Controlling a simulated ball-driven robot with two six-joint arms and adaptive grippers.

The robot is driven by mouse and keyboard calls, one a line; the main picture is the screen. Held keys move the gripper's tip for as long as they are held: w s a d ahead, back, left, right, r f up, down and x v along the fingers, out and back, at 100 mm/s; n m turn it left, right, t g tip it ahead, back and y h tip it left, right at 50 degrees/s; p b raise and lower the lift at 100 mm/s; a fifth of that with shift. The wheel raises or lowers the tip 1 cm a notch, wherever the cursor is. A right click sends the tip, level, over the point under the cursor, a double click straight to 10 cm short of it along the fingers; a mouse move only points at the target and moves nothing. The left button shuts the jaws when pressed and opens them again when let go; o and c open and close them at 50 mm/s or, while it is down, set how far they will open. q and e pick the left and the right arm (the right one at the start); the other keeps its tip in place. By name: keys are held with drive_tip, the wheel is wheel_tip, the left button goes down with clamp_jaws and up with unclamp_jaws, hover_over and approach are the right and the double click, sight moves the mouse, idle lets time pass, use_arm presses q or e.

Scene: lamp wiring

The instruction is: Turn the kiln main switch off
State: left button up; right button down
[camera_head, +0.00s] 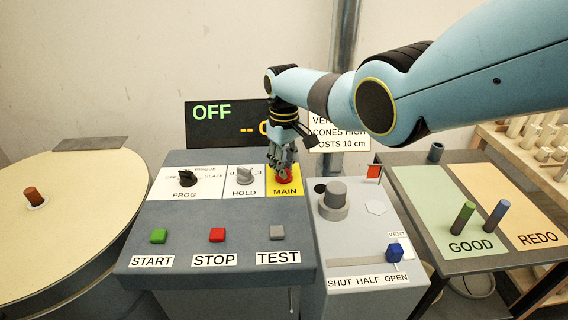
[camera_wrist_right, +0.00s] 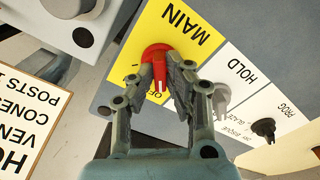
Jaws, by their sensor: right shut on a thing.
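The kiln main switch (camera_wrist_right: 157,54) is a red rotary knob on a yellow plate marked MAIN (camera_head: 285,191), at the right end of the panel's upper row. My right gripper (camera_head: 283,172) comes down onto it from above and hides most of the red knob in the head view. In the right wrist view my right gripper (camera_wrist_right: 168,78) has its fingers closed around the knob's pointer. The OFF marking on the plate is partly covered by the fingers. The display (camera_head: 228,124) behind the panel reads OFF in green, with orange characters partly hidden by my arm. My left gripper is not in view.
Left of MAIN are the PROG knob (camera_head: 187,178) and the HOLD knob (camera_head: 246,175). START (camera_head: 158,236), STOP (camera_head: 217,234) and TEST (camera_head: 277,232) buttons are in front. A grey vent box (camera_head: 345,248) with a blue slider (camera_head: 394,252) stands close on the right.

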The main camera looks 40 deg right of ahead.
drive_tip(key=shift+w+r+n, duration=0.1)
drive_tip(key=shift+n, duration=0.7)
drive_tip(key=c, duration=1.3)
unclamp_jaws()
drive_tip(key=shift+c, duration=0.2)
wheel_tip(320, 180, up, 12)
